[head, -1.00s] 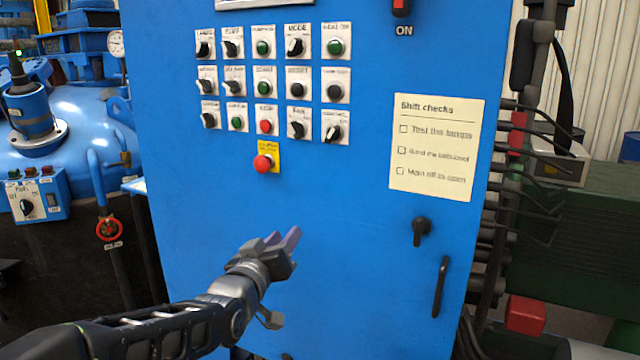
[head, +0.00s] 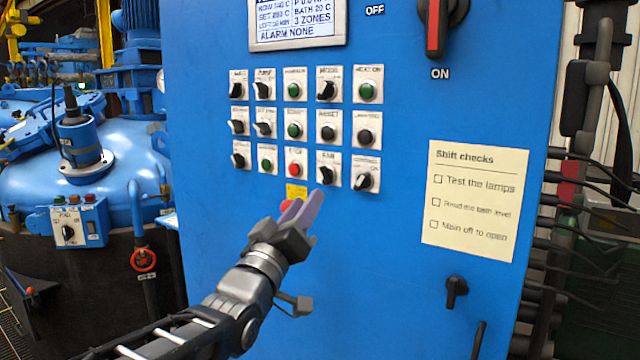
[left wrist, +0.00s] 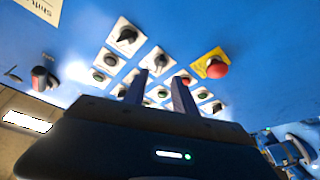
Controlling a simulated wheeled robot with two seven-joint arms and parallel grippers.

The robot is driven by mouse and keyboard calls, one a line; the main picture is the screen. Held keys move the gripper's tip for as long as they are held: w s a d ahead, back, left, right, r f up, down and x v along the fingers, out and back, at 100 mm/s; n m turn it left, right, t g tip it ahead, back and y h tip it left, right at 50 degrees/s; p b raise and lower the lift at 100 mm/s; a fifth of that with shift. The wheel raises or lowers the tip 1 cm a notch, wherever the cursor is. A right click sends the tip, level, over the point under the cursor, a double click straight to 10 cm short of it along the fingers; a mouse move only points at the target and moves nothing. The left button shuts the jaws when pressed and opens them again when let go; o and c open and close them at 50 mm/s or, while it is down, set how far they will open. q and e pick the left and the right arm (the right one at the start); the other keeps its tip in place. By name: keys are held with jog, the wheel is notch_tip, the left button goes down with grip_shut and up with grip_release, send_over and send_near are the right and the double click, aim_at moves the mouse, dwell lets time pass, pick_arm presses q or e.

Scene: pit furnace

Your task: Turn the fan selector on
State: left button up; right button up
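The fan selector (head: 327,173) is a black knob on a white plate marked FAN, in the bottom row of the blue cabinet's control panel. Its pointer seems tilted to the upper left. My left gripper (head: 308,208) is just below and left of it in the head view, in front of the panel. In the left wrist view the fan selector (left wrist: 157,61) shows just beyond the gap between the fingertips (left wrist: 160,76). The fingers are apart with nothing between them. Contact with the knob is not visible. My right gripper is out of view.
A red stop button (head: 289,206) on a yellow plate sits partly behind my left gripper. A red push button (head: 295,169) and another black selector (head: 364,181) flank the fan selector. The main switch (head: 436,25) is above right. A paper checklist (head: 475,200) is to the right.

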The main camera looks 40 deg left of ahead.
aim_at(323, 180)
pick_arm(q)
jog(key=p+x, duration=0.2)
jog(key=x, duration=0.5)
jog(key=shift+w, duration=0.25)
jog(key=shift+c, duration=0.5)
grip_shut()
